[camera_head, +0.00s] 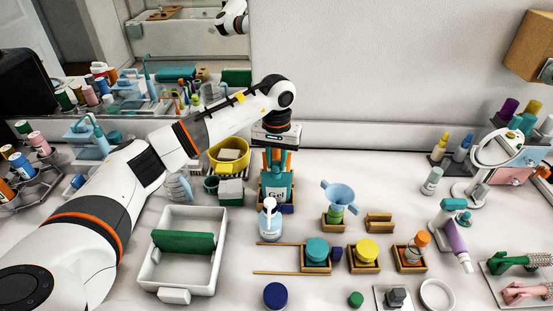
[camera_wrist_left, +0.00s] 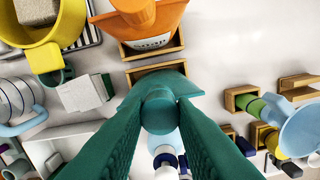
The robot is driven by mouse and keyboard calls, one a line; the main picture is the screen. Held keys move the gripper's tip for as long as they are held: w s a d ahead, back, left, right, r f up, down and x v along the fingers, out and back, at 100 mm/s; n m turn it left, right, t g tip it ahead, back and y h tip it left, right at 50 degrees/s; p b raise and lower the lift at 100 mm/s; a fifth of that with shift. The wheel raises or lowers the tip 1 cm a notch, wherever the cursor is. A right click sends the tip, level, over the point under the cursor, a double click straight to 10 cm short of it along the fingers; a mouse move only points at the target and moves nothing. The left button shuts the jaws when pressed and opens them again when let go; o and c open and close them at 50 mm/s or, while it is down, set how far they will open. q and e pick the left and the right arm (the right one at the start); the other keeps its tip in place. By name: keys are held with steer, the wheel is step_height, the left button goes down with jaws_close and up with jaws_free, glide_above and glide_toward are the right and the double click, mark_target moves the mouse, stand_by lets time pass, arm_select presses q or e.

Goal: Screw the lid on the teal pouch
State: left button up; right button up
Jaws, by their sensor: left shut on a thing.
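The teal pouch (camera_head: 276,188), with a white "Gel" label, stands upright in a small wooden holder. Its teal top edge also shows in the left wrist view (camera_wrist_left: 184,87). My left gripper (camera_head: 277,152) points straight down above the pouch. Its teal fingers converge in the wrist view (camera_wrist_left: 160,125) on a round teal lid (camera_wrist_left: 159,108), and they are shut on it. The lid is over the pouch's top, at its spout. The spout is hidden under the lid, so I cannot tell how far the lid is seated. My right gripper is not in view.
An orange pouch (camera_wrist_left: 143,22) stands close behind the teal one. A pump bottle (camera_head: 270,222) stands just in front. A yellow pot (camera_head: 229,165) is at the left, and a blue funnel (camera_head: 338,194) at the right. A white tray (camera_head: 150,262) lies front left. A mirror is behind.

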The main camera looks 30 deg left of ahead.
arm_select(q)
steer(key=o, duration=0.4)
steer(key=shift+f, duration=0.1)
jaws_close()
steer(key=shift+f+m+b, duration=0.15)
steer(key=shift+m+b, duration=1)
steer(key=shift+m, duration=0.05)
steer(key=shift+r+m, duration=0.2)
steer(key=shift+m, duration=0.9)
steer(key=o, duration=0.6)
jaws_free()
